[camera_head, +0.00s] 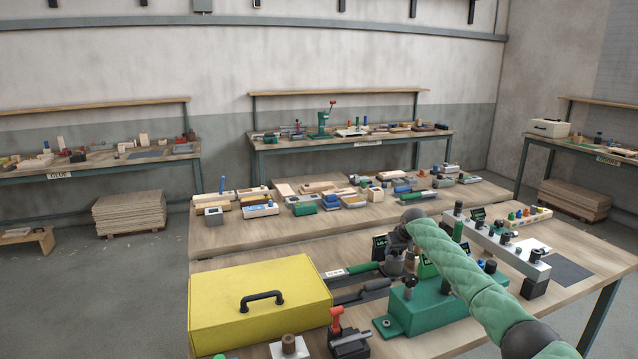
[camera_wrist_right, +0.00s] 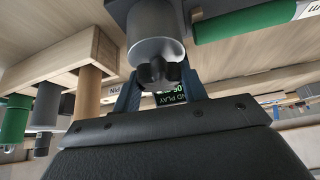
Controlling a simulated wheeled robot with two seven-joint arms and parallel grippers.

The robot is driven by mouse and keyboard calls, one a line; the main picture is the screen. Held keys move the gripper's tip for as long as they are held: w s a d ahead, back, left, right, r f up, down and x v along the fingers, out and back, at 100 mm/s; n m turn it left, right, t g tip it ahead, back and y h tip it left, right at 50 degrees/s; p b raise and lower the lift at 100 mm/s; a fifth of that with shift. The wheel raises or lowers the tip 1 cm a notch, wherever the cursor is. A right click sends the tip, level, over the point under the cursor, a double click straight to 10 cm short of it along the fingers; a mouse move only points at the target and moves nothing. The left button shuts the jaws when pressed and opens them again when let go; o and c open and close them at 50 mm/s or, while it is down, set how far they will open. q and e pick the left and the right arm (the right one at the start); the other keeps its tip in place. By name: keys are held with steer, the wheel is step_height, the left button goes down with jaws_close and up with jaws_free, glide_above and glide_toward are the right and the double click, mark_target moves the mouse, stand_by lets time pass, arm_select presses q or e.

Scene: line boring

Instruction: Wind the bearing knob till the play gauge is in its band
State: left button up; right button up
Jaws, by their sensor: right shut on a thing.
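My right gripper (camera_head: 398,244) is at the headstock end of a machine on the near bench. In the right wrist view its two blue-grey fingers (camera_wrist_right: 159,82) are closed on a small dark lobed knob (camera_wrist_right: 158,72) at the end of a grey metal cylinder (camera_wrist_right: 155,45). In the head view the gripper hides the knob. The play gauge is a small black display (camera_wrist_right: 172,98) with green digits and the words "ND PLAY", partly covered by the fingers; its value and band cannot be read. A dark display also shows beside the gripper (camera_head: 380,246). My left gripper is not in view.
A yellow box with a black handle (camera_head: 255,310) fills the bench's left. A green casting (camera_head: 432,306) stands below my right arm. A grey rail (camera_head: 498,243) with several knobs and displays lies right. Several small parts crowd the bench behind.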

steer(key=o, duration=1.1)
steer(key=shift+o, duration=0.2)
steer(key=shift+r, duration=0.1)
steer(key=shift+r+p, duration=2.5)
steer(key=shift+r, duration=0.9)
steer(key=shift+r, duration=0.1)
